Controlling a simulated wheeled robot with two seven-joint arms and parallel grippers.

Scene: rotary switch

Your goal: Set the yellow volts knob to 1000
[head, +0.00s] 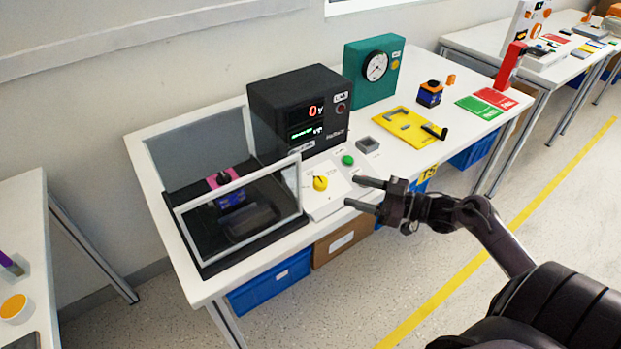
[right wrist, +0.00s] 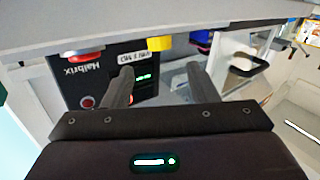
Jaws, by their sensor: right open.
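The yellow knob (head: 320,183) sits on a white sloped panel (head: 330,203) at the front of the table, between a clear-walled case and a green button. Its scale marks are too small to read. A black meter box (head: 300,108) behind it shows a red 0 V and a green line. My right gripper (head: 351,191) is open and empty, just right of the knob and apart from it, fingers pointing at it. In the right wrist view the knob (right wrist: 160,44) lies beyond and between the fingertips, picture upside down. My left gripper is not in view.
A clear-walled case (head: 240,215) stands left of the knob. A yellow board (head: 410,128) lies farther right. A teal gauge box (head: 373,68) stands at the back.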

